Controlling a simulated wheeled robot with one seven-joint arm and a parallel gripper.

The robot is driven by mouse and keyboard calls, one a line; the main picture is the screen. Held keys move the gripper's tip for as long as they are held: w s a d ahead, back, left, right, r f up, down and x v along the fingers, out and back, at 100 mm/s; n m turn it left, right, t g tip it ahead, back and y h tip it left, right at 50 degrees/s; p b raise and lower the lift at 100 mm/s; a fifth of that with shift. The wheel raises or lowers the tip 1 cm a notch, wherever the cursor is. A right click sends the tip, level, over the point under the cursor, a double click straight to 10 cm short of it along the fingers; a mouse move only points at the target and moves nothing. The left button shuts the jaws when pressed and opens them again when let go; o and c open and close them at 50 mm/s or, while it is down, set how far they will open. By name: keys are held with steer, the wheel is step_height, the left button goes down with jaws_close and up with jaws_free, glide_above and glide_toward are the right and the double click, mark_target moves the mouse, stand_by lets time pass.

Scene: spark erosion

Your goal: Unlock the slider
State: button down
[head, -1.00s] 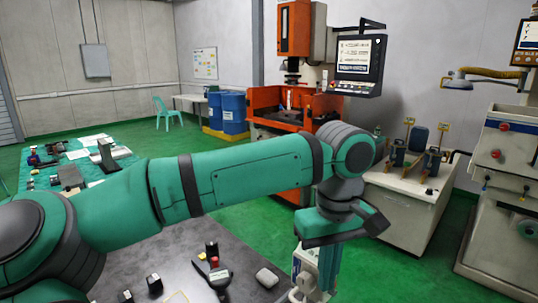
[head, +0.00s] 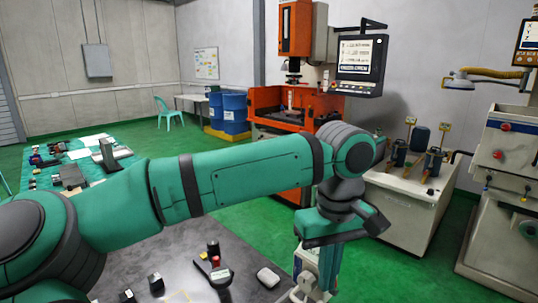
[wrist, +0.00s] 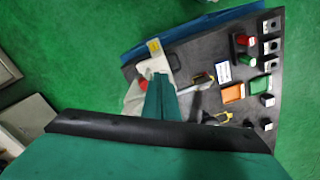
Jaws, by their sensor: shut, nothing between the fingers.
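My gripper (wrist: 160,98) reaches down in the wrist view and is shut, with nothing held. It is over a white device with a yellow label (wrist: 154,46), by the end of a dark table. Whether it touches the device cannot be told. In the head view, the white device (head: 303,287) shows partly at the table's right edge, beside my teal gripper body. No part can be clearly made out as the slider or its lock; my gripper and wrist hide some of the device.
The dark table (head: 238,262) holds a red-and-black tool, a grey rounded block (head: 268,277) and small blocks. The wrist view shows orange and green blocks (wrist: 232,93) to the right. A pale machine cabinet (head: 402,212) stands behind right. Green floor (head: 222,219) is clear beyond the table.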

steer(key=shift+f, duration=0.15)
steer(key=shift+f, duration=0.95)
